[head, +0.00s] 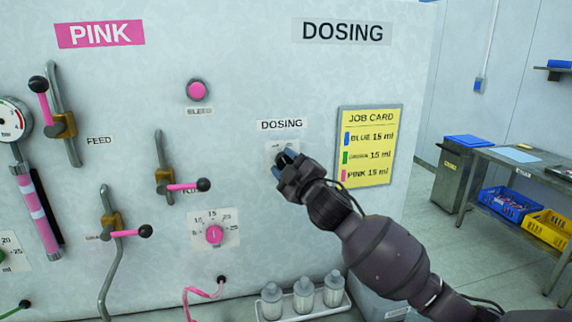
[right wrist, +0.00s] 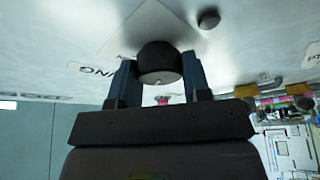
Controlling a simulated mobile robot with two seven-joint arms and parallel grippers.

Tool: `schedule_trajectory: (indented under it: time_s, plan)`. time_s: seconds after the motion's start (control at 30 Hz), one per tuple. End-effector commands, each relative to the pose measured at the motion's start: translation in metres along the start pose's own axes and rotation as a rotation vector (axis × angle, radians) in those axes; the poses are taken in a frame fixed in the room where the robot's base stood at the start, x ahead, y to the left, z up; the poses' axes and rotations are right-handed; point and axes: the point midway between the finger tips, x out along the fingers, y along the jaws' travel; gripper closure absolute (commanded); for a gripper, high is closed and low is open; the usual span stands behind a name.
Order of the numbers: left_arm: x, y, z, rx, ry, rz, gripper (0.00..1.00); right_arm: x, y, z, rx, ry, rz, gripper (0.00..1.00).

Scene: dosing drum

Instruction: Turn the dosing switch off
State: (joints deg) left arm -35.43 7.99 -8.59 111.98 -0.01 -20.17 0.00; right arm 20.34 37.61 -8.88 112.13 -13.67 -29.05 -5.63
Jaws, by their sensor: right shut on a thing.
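The dosing switch sits on the panel under the small DOSING label (head: 281,125). In the head view its pale plate (head: 284,146) shows a little, and my right gripper hides the knob. In the right wrist view the switch's round black knob (right wrist: 158,57) stands between the two blue-grey fingers of my right gripper (right wrist: 159,82). The right gripper (head: 284,160) reaches in from the lower right and is shut on the knob. An ON marking (right wrist: 97,70) shows on the plate beside the knob. My left gripper is not in view.
The panel carries a pink bleed button (head: 197,91), a pink dial (head: 214,235) and several valve levers with black knobs to the left. A yellow job card (head: 368,147) is at the right. Bottles (head: 304,295) stand on a tray below.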

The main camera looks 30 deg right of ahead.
Motion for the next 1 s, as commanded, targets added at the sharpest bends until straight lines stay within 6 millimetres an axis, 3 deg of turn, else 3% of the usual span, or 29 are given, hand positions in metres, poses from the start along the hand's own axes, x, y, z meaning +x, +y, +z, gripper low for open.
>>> schedule_trajectory:
  time_s: [0.67, 0.7, 0.8, 0.87, 1.0]
  plan:
    - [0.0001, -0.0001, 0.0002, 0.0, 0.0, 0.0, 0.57, -0.0003, -0.0009, 0.0002, -0.058, 0.0, -0.025, 0.8]
    - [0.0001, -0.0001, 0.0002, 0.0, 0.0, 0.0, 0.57, -0.0003, -0.0009, 0.0002, -0.057, 0.0, -0.025, 0.51]
    - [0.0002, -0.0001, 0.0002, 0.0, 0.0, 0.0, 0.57, -0.0002, -0.0007, 0.0002, -0.057, 0.0, -0.025, 0.36]
    - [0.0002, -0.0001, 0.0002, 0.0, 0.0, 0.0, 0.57, -0.0002, -0.0006, 0.0001, -0.057, 0.0, -0.024, 0.3]
    - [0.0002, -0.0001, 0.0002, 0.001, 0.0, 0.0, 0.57, -0.0001, -0.0003, 0.0001, -0.056, 0.0, -0.024, 0.3]
